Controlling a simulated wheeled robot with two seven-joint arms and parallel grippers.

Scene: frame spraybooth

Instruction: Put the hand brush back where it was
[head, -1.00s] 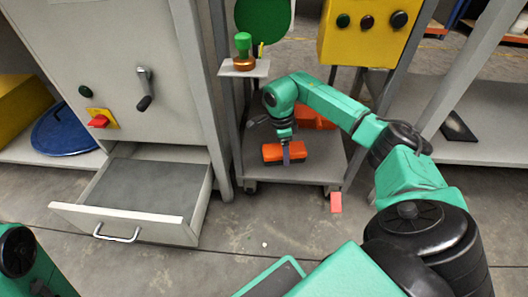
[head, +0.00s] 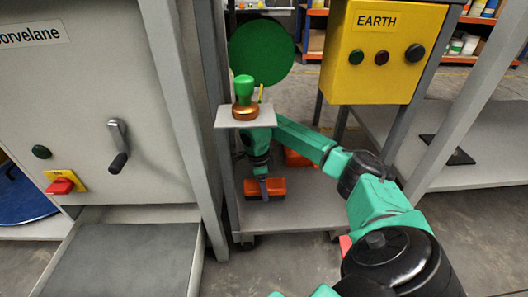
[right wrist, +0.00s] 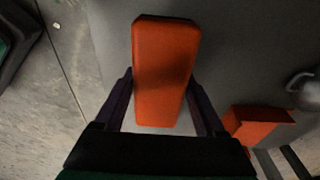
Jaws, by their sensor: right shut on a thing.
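An orange oblong block (head: 264,188), which could be the hand brush, is in my right gripper (head: 263,184) at the lower shelf of the grey stand. No bristles show. In the right wrist view the block (right wrist: 163,55) lies lengthwise between the two dark fingers of the gripper (right wrist: 162,88), which is shut on it. I cannot tell whether the block touches the shelf (head: 300,212) or hangs just above it. A second orange thing (head: 298,159) sits farther back on that shelf, partly hidden by my arm; an orange block also shows beside the gripper in the wrist view (right wrist: 260,123). My left gripper is out of view.
A green-knobbed tool with a brown base (head: 245,100) stands on a small plate (head: 228,122) above my right wrist. A grey cabinet with an open drawer (head: 120,262) is at left. A yellow EARTH box (head: 376,52) hangs at right. Stand posts flank the shelf.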

